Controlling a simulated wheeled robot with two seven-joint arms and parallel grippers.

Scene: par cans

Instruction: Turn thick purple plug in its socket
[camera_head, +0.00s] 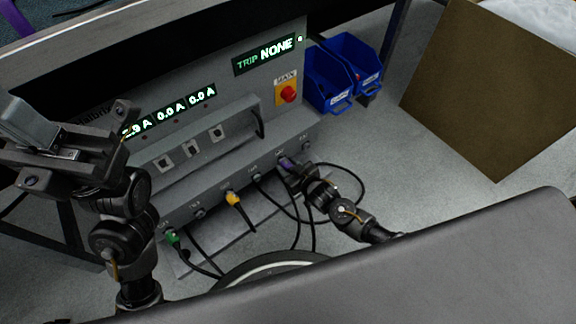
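The thick purple plug (286,162) sits at the right end of the row of sockets low on the grey panel. My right gripper (290,167) is at this plug, its fingers close around or against it. The plug is mostly covered, and I cannot tell whether the fingers grip it or how far it is turned. My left gripper (62,143) is raised at the left, in front of the panel's left end and away from the plugs. Its finger gap is not clear.
A yellow plug (233,197) and a green plug (173,238) sit farther left in the row, with black cables hanging below. A red knob (289,93) is above. Blue bins (328,80) and a brown board (492,90) stand right.

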